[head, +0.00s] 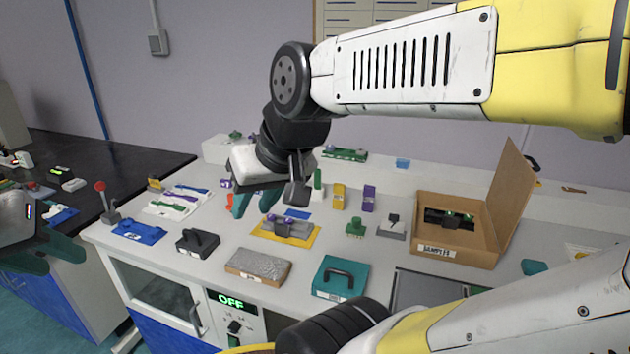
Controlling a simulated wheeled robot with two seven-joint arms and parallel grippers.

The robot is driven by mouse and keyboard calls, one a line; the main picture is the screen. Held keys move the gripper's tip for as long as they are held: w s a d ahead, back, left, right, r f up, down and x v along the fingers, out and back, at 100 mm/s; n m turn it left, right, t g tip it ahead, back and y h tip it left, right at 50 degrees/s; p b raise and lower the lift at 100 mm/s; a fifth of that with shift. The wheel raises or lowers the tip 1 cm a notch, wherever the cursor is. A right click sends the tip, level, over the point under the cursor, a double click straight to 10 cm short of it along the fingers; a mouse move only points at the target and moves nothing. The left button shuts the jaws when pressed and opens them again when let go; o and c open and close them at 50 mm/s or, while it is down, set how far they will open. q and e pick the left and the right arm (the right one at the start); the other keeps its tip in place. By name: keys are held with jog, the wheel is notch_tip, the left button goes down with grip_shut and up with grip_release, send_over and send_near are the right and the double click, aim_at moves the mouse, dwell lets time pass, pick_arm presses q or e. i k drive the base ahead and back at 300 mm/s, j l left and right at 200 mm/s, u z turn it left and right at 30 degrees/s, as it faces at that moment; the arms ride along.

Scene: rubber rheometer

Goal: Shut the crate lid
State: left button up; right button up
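The crate (428,252) is a brown open-topped box with a label on its front, at the right of the bench. Its lid (511,192) stands up, tilted a little outward, on the crate's right side. A dark object with green spots lies inside. My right gripper (257,201) is well to the left of the crate, above the middle of the bench; its teal fingers look apart and nothing shows between them. My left gripper (42,256) is at the left edge, partly cut off, far from the crate; its finger gap is unclear.
A teal handled block (341,279), a grey-topped brown block (258,267) and a dark tray (425,291) lie along the front of the bench. Small blocks stand left of the crate. My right arm spans the air above it. A teal piece (535,267) lies right of it.

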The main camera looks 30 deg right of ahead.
aim_at(512, 186)
jog(key=k+z, duration=0.2)
jog(key=k, duration=0.4)
jog(key=k+l+z, duration=0.4)
jog(key=l, duration=0.3)
jog(key=k+l+z, duration=0.15)
jog(key=l, duration=0.25)
jog(key=i+l+z, duration=0.1)
jog(key=l, duration=0.25)
jog(key=i+l+z, duration=0.15)
jog(key=l, duration=0.2)
jog(key=i+l+z, duration=0.1)
jog(key=l, duration=0.25)
jog(key=i+l+u, duration=0.2)
